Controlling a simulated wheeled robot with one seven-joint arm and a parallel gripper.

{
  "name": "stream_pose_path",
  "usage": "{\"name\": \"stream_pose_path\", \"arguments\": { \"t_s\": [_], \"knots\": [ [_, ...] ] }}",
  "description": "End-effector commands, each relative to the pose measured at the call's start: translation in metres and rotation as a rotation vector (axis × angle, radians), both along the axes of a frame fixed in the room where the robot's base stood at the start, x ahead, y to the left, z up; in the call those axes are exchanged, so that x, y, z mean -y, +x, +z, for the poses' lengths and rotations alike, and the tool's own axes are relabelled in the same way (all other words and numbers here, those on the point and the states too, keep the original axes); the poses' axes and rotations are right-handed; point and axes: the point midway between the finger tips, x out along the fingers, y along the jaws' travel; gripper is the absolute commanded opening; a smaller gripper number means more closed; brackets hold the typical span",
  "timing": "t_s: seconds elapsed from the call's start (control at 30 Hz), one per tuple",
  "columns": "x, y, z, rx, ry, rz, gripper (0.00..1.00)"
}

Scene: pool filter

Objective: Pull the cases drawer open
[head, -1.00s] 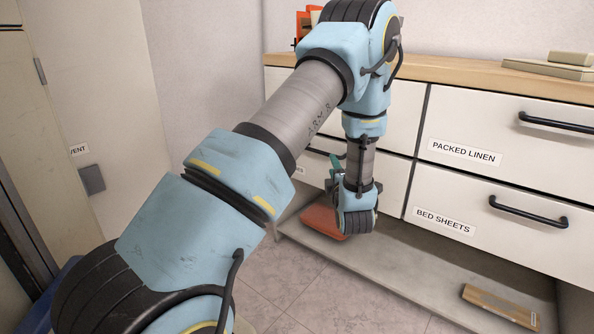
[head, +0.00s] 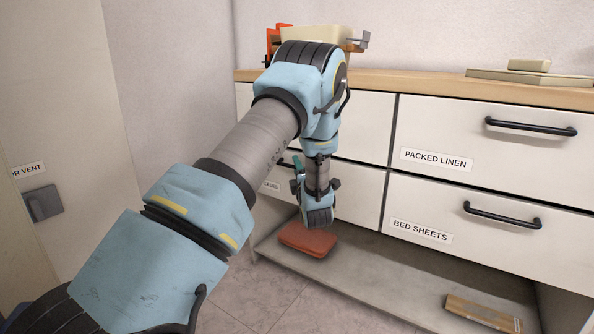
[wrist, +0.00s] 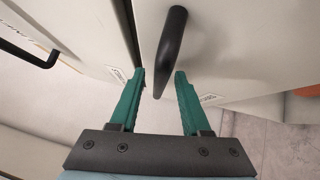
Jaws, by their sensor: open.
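The cases drawer (head: 350,190) is the lower-left drawer front, partly hidden by my arm. Its small label (head: 270,186) shows at the left of the arm. My gripper (wrist: 160,73) is open, with teal fingers. In the wrist view, a black bar handle (wrist: 174,40) runs between the two fingertips, with a gap visible on both sides. I cannot tell how deep the handle sits between the jaws. In the head view a teal finger (head: 297,167) shows close to the drawer front; the rest of the gripper is hidden. The drawer looks shut.
Drawers labelled packed linen (head: 437,160) and bed sheets (head: 419,231) are at the right, both shut. A red-orange case (head: 308,240) and a flat wooden-coloured box (head: 481,313) lie on the low shelf (head: 385,275). A wooden counter (head: 420,90) runs above the drawers.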

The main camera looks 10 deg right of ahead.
Motion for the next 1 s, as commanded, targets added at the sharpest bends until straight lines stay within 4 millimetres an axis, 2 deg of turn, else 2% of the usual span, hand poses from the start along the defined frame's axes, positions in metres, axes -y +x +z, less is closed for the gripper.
{"name": "stream_pose_path", "arguments": {
  "t_s": [0.3, 0.7, 1.0],
  "knots": [
    [-0.0001, 0.0023, 0.0004, 0.0, 0.0, 0.0, 0.46],
    [-0.0001, 0.002, 0.0003, 0.0, 0.0, 0.0, 0.01],
    [0.0, 0.0019, 0.0, -0.001, 0.0, 0.0, 0.0]
  ]
}}
